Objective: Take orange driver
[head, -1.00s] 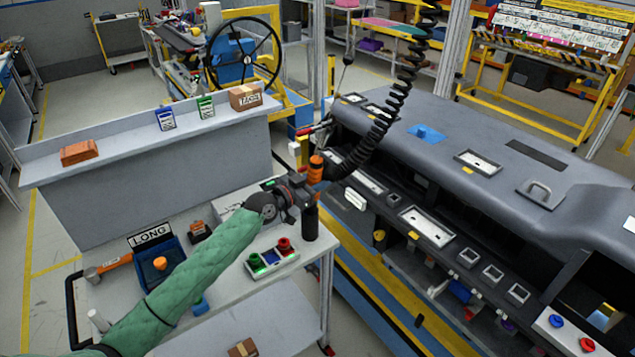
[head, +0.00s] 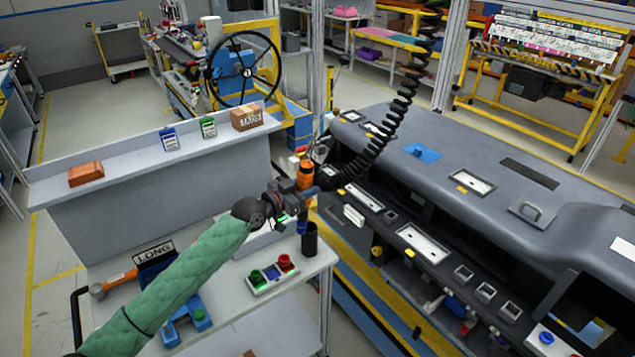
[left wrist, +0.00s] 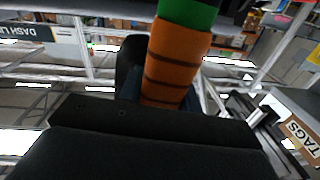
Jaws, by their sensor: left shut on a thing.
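The orange driver (head: 305,172) is upright in my left gripper (head: 302,190), at the right end of the grey workbench. In the left wrist view the orange driver (left wrist: 176,62) shows as an orange body with dark bands and a green part above, between the dark fingers of my left gripper (left wrist: 165,100). The gripper is shut on it. A black cylindrical holder (head: 310,240) stands on the bench just below; the driver is above it. My right gripper is in neither view.
The dark dashboard module (head: 450,150) stands close on the right, with a black coiled cable (head: 385,125) hanging near the driver. A box with green and red buttons (head: 270,275) lies on the bench. A raised shelf (head: 135,150) holds small boxes.

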